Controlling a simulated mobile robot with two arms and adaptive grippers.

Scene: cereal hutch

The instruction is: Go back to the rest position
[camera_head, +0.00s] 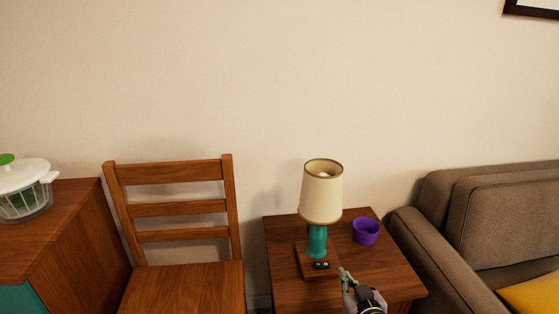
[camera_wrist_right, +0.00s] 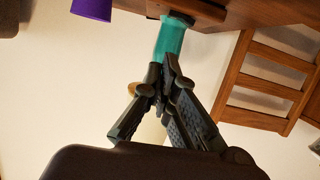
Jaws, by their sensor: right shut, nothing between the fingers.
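My right gripper (camera_head: 345,276) is at the bottom of the head view, in front of the small side table (camera_head: 290,295). Its fingers are shut with nothing between them, and they also show in the right wrist view (camera_wrist_right: 170,70). A lamp (camera_head: 322,192) with a cream shade and teal base stands on the table, just behind and left of the gripper. The teal base (camera_wrist_right: 174,38) shows beyond the fingertips in the wrist view, which is turned nearly upside down. I cannot tell whether the fingers touch anything. My left gripper is not in view.
A purple cup (camera_head: 366,231) stands on the table, right of the lamp. A wooden chair (camera_head: 180,210) is left of the table. A brown sofa (camera_head: 450,220) is on the right. A cabinet (camera_head: 70,225) with a salad spinner (camera_head: 25,190) is at far left.

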